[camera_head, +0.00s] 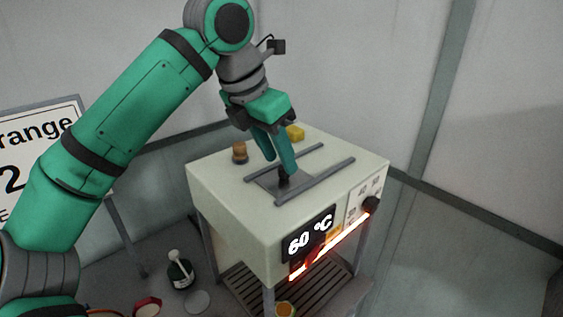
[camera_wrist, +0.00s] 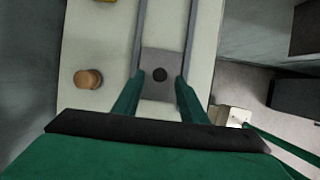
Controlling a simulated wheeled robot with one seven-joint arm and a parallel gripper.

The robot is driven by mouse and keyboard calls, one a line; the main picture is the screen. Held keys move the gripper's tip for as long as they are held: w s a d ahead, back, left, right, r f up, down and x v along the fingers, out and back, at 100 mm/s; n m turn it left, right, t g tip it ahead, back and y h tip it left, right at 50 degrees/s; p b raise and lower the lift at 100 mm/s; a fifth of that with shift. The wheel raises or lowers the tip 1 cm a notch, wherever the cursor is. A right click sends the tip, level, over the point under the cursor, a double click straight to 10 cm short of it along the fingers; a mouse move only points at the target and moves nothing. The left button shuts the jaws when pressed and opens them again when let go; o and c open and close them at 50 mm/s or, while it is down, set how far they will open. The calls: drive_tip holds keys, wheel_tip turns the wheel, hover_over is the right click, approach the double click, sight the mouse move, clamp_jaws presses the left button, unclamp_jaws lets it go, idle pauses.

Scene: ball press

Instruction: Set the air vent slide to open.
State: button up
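The air vent slide is a grey plate (camera_wrist: 158,92) with a dark round knob (camera_wrist: 159,74), set between two grey rails on top of the cream box (camera_head: 222,188). In the head view the knob (camera_head: 284,182) is at the near end of the rails, low between my green fingers. My gripper (camera_head: 280,165) points down over the slide and is open. In the wrist view the gripper (camera_wrist: 159,76) has its fingertips on either side of the knob, with a visible gap on both sides. The fingers partly hide the plate in the head view.
A cork-like stopper (camera_head: 240,155) and a yellow block (camera_head: 295,133) are on the box top. The front has a 60 °C display (camera_head: 310,234), a glowing red bar (camera_head: 345,237) and a dark dial (camera_head: 371,204). A dark bottle (camera_head: 180,272) is below left.

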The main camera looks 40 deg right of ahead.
sight(284, 174)
drive_tip(key=shift+x, duration=1.3)
drive_tip(key=shift+c, duration=0.4)
